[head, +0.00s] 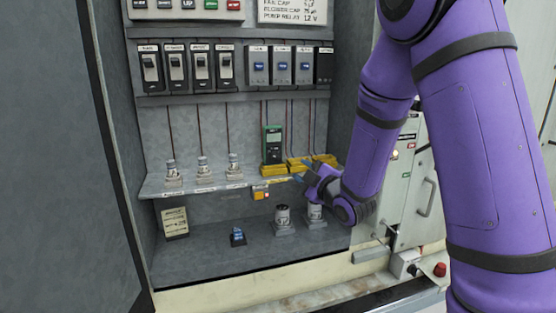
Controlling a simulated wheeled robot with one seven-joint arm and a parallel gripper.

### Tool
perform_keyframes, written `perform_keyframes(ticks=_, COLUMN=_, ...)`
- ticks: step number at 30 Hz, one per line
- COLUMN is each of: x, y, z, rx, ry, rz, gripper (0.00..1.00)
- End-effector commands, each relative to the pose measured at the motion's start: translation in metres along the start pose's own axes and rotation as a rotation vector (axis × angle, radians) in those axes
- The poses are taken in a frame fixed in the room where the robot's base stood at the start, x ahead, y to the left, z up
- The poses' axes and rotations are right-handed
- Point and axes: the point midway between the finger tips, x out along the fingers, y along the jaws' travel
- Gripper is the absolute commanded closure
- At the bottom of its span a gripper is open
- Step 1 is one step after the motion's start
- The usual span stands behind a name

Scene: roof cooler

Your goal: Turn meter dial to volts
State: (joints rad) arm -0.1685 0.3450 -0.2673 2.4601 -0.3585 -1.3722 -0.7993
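The meter (273,146) is a green and dark handheld unit standing upright on the middle shelf, against the back wall of the grey cabinet. Its dial is too small for me to read the setting. My gripper (303,179) is at the end of the purple arm, in front of the shelf edge, below and to the right of the meter and apart from it. The fingers are small and partly hidden by the wrist, so I cannot tell whether they are open.
Yellow blocks (298,164) lie beside and below the meter. Several cylinders (203,167) stand on the shelf (213,187) to the left. Two larger cylinders (283,219), a small blue item (238,236) and a label card (174,222) are on the cabinet floor. Breakers (201,68) line the wall above.

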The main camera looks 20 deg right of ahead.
Motion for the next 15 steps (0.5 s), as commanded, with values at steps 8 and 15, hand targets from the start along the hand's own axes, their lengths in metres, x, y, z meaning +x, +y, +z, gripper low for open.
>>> perform_keyframes(ticks=8, x=0.002, y=-0.016, z=0.002, rx=-0.067, ry=0.1, rz=0.05, gripper=0.63)
perform_keyframes(ticks=15, x=0.026, y=-0.015, z=-0.002, rx=-0.069, ry=0.106, rz=0.052, gripper=0.63)
